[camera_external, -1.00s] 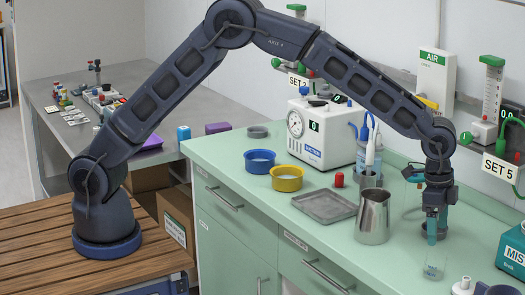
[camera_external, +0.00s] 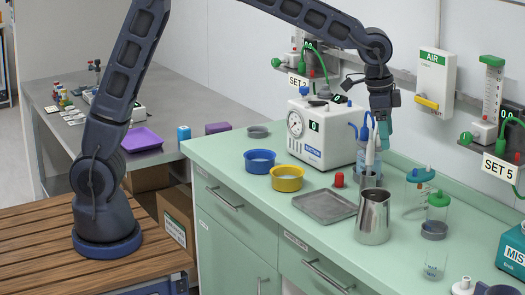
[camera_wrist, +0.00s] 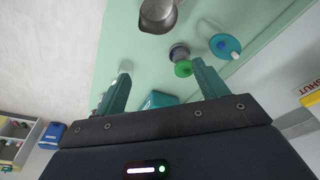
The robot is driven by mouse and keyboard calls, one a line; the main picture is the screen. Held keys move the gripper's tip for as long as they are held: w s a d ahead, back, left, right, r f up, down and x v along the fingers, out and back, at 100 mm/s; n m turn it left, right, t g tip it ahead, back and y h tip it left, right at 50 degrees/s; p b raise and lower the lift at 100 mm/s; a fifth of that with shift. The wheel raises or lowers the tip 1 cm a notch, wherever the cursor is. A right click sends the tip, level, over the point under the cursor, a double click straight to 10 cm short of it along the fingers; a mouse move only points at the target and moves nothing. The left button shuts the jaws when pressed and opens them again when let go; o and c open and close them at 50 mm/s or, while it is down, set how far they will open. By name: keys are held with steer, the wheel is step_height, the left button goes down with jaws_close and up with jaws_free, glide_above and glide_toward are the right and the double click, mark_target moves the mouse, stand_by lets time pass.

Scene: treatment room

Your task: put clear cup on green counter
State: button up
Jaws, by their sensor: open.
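The clear cup (camera_external: 436,264) stands upright on the green counter (camera_external: 290,215), near its front edge at the right. Nothing holds it. My gripper (camera_external: 384,137) is in the air over the back of the counter, beside the white device, well up and back from the cup. Its teal fingers are apart. In the wrist view the gripper (camera_wrist: 161,78) is open, with only the counter and things beyond showing between the fingers.
A metal pitcher (camera_external: 373,222) stands left of the cup, and a green-lidded jar (camera_external: 436,213) behind it. A grey tray (camera_external: 325,206), a yellow bowl (camera_external: 287,179), a blue bowl (camera_external: 261,162) and a white device (camera_external: 322,140) are further left. A teal box (camera_external: 513,252) is at right.

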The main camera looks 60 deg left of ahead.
steer(key=s+a+r+n, duration=0.2)
steer(key=s+a+r, duration=0.15)
steer(key=a, duration=0.55)
steer(key=s+a+r+n+t, duration=0.1)
steer(key=s+a+r, duration=0.3)
steer(key=a, duration=0.6)
steer(key=s+a+r+n, duration=0.2)
steer(key=s+a, duration=0.4)
steer(key=a, duration=0.3)
steer(key=s+a+f+n+t, duration=0.1)
steer(key=s+a+f+n, duration=0.1)
steer(key=s+a, duration=0.5)
steer(key=s+a+f+n+y, duration=0.1)
steer(key=s+a+f+n, duration=0.1)
steer(key=s+a, duration=0.5)
steer(key=s+f, duration=0.1)
steer(key=s, duration=0.5)
steer(key=shift+a+n+t, duration=0.15)
steer(key=shift+n+t, duration=0.15)
steer(key=shift+t, duration=0.1)
